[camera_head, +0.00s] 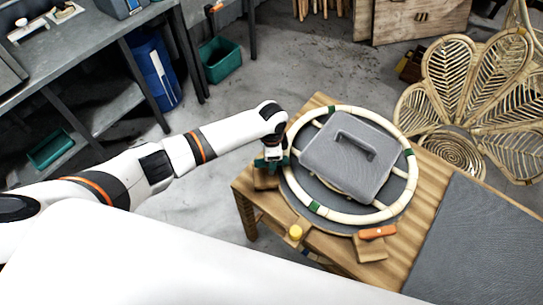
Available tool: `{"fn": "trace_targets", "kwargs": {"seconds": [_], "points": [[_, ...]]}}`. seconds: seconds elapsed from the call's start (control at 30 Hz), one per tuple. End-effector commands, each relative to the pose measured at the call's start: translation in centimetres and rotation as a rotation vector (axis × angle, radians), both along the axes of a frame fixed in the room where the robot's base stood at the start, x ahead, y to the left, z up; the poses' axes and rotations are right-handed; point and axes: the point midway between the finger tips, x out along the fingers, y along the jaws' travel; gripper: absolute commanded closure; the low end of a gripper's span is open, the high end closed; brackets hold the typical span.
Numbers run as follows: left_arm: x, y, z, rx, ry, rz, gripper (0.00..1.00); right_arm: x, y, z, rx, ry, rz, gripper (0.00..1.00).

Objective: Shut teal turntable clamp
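The turntable (335,220) is a round grey disc on the wooden table, with a pale rattan ring (350,219) bound by green bands lying on it. The teal clamp (260,163) sits on a small wooden block at the disc's left edge. It is small and partly covered by my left gripper (272,161), so its lever position is unclear. My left arm comes in from the left and the gripper points down at the clamp, at or very near it. Its fingers are too small and hidden to read. My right gripper is out of view.
A grey handled plate (345,165) lies inside the ring. An orange clamp (377,232) on a block and a yellow knob (296,232) stand at the front edge. A grey mat (475,245) covers the table's right. A rattan chair (455,100) stands behind right.

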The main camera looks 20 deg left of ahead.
Motion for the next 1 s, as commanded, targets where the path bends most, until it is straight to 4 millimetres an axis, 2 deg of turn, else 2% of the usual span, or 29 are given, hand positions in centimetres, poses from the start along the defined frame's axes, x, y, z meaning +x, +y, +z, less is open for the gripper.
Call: {"fn": "trace_targets", "kwargs": {"seconds": [0.37, 0.47, 0.8, 1.0], "points": [[0.0, 0.0, 0.5, -0.001, 0.0, 0.001, 0.55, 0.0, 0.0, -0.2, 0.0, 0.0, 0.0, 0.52], [0.1, 0.0, 1.8, -0.001, -0.003, -0.001, 0.55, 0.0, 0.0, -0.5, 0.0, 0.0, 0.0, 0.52], [0.1, 0.0, 8.8, 0.0, -0.004, -0.001, 0.55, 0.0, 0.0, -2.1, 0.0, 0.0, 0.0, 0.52], [0.0, 0.0, 11.3, 0.0, -0.002, 0.0, 0.55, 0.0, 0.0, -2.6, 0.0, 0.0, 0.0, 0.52]]}}
